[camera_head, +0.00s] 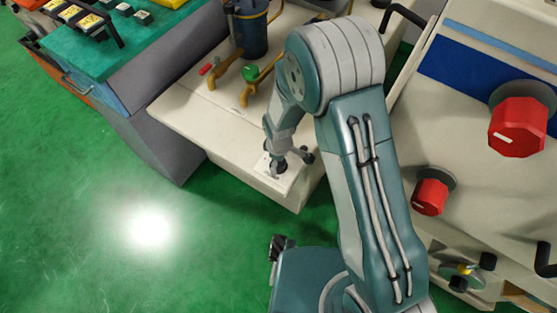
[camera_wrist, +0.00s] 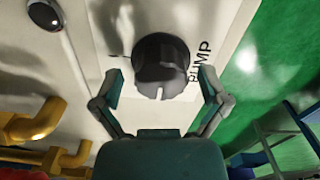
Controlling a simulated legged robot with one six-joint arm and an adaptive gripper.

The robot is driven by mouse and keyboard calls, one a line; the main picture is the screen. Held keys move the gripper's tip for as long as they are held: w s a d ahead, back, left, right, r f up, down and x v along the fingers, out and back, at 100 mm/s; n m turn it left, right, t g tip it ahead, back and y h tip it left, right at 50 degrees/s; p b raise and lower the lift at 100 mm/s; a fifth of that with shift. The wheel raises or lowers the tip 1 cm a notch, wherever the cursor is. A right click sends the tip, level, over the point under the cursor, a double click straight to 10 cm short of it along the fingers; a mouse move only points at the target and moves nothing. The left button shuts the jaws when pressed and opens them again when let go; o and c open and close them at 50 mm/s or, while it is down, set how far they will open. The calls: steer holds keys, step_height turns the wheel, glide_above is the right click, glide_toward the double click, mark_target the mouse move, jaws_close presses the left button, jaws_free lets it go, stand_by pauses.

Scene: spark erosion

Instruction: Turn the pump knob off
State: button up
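The pump knob (camera_wrist: 162,56) is a round black knob on a pale panel in the wrist view, beside the printed word PUMP (camera_wrist: 201,60). A white mark on the knob points toward the bottom of that view. My gripper (camera_wrist: 160,84) is open, with one finger on each side of the knob's near part; I cannot tell whether either finger touches it. In the head view my gripper (camera_head: 287,160) is over the front corner of the cream machine base (camera_head: 215,125). The knob is too small and covered to make out clearly there.
Yellow pipes (camera_wrist: 35,122) and a round indicator (camera_wrist: 44,15) lie left of the knob. In the head view, a green valve (camera_head: 251,73) and a red lever (camera_head: 205,69) stand behind the gripper. A cabinet with large red knobs (camera_head: 517,127) is at right. Green floor (camera_head: 90,190) is clear at left.

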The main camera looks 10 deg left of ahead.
step_height(320, 180, up, 12)
stand_by(0.7)
steer(key=shift+s, duration=0.1)
stand_by(0.4)
